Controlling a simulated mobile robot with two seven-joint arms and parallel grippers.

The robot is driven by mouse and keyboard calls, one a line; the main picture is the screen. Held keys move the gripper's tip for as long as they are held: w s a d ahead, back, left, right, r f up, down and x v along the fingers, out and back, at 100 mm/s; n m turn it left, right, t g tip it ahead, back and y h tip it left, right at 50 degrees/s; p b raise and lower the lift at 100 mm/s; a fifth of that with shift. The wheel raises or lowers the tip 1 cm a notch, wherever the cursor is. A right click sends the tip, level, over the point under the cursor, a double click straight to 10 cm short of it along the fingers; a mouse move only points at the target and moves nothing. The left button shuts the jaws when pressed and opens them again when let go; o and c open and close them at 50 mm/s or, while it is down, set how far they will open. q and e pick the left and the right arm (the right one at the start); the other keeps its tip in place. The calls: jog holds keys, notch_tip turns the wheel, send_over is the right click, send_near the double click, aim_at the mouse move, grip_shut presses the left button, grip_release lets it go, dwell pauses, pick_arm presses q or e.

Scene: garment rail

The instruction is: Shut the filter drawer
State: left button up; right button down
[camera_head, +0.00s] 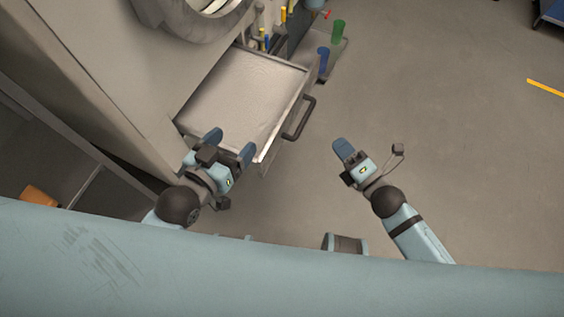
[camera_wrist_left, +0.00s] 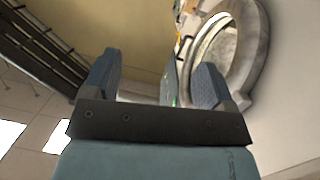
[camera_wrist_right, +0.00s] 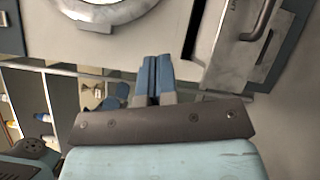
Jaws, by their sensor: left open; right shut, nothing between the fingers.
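The filter drawer (camera_head: 244,92) stands open in the head view, pulled out of the machine, its pale inside showing. Its front panel carries a dark bar handle (camera_head: 301,118) on the right side. The handle (camera_wrist_right: 262,20) also shows at the upper right of the right wrist view. My left gripper (camera_head: 230,146) is open and empty at the drawer's near edge; in the head view it overlaps that edge, and I cannot tell whether it touches. My right gripper (camera_head: 343,148) is shut and empty, apart from the handle, to its right and nearer me.
The machine's round door ring (camera_head: 205,18) is above the drawer. Green (camera_head: 338,31) and blue (camera_head: 323,58) cups stand on a tray beyond it. An open shelf (camera_head: 60,165) is at left. The floor (camera_head: 440,110) to the right is clear.

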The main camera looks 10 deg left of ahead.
notch_tip(320, 180, down, 7)
jog(key=a+n+g+y+b, duration=0.25)
jog(key=n+b, duration=0.35)
jog(key=n, duration=0.3)
jog(key=n+g+y+b, duration=0.2)
jog(key=n+g+b, duration=0.3)
jog(key=n, duration=0.6)
send_near(270, 146)
jog(key=b+x, duration=0.1)
jog(key=x, duration=0.5)
jog(key=shift+w+a+f, duration=0.15)
jog(key=shift+a, duration=0.1)
pick_arm(q)
jog(key=shift+s+d+t+h, duration=0.2)
jog(key=shift+d+t+h, duration=0.6)
jog(key=shift+t, duration=0.05)
jog(key=shift+s+d+t+h, duration=0.15)
jog(key=shift+d+t+h, duration=0.65)
jog(key=shift+t, duration=0.05)
pick_arm(e)
jog(key=shift+w+a, duration=0.15)
jog(key=shift+a, duration=0.35)
